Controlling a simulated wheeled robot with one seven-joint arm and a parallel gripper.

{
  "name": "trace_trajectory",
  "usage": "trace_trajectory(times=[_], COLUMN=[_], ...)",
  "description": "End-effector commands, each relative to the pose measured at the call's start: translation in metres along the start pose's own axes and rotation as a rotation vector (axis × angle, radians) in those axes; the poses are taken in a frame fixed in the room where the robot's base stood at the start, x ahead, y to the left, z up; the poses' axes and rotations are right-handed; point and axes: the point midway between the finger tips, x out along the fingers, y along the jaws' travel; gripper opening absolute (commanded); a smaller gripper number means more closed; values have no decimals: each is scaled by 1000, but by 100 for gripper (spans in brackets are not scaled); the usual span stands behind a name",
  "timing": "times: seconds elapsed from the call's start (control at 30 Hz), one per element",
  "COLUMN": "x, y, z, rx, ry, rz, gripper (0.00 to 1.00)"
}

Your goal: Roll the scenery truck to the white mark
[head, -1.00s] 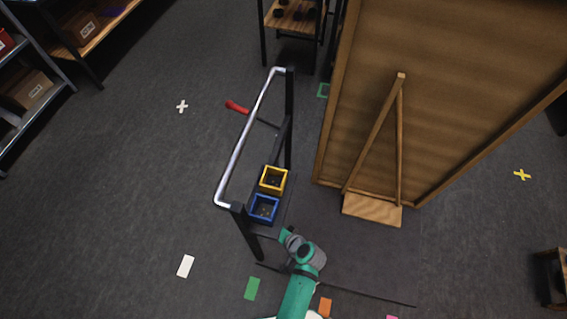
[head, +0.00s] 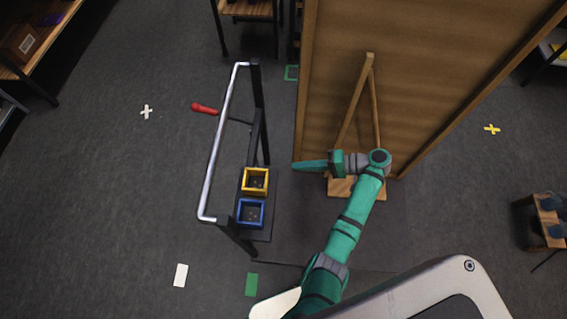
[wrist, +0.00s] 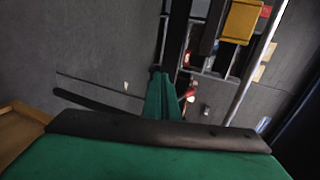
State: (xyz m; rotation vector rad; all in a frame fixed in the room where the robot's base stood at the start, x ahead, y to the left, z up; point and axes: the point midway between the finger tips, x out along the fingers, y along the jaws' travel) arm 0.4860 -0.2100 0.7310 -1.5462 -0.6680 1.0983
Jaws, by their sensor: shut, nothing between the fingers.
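The scenery truck is a dark low platform (head: 262,232) carrying a tall brown wooden flat (head: 430,60) with a wooden brace. A chrome push bar (head: 218,140) on black posts runs along its left side, with a red lever (head: 204,108) beyond it. A white cross (head: 146,111) lies on the floor to the left. A white rectangle (head: 180,275) also lies there, nearer to me. My gripper (head: 300,165) is shut and empty, pointing left, between the flat's brace and the push bar. Its teal fingers also show in the wrist view (wrist: 160,95).
A yellow box (head: 255,182) and a blue box (head: 250,213) sit on the truck by the bar. A green rectangle (head: 252,284) and a yellow cross (head: 492,129) mark the floor. Shelving stands at the far left and back. Floor left of the bar is open.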

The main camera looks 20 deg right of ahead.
Motion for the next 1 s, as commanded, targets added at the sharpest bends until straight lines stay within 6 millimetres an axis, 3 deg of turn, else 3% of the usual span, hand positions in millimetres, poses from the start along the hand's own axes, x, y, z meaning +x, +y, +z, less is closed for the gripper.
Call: trace_trajectory(times=[0.63, 0.8, 1.0], x=[110, 127, 135], y=[-4, -10, -12], z=[1, 1, 1], rx=[-2, -1, -1], ry=[-4, -5, -4], rz=[1, 1, 1], gripper=[0, 0, 0])
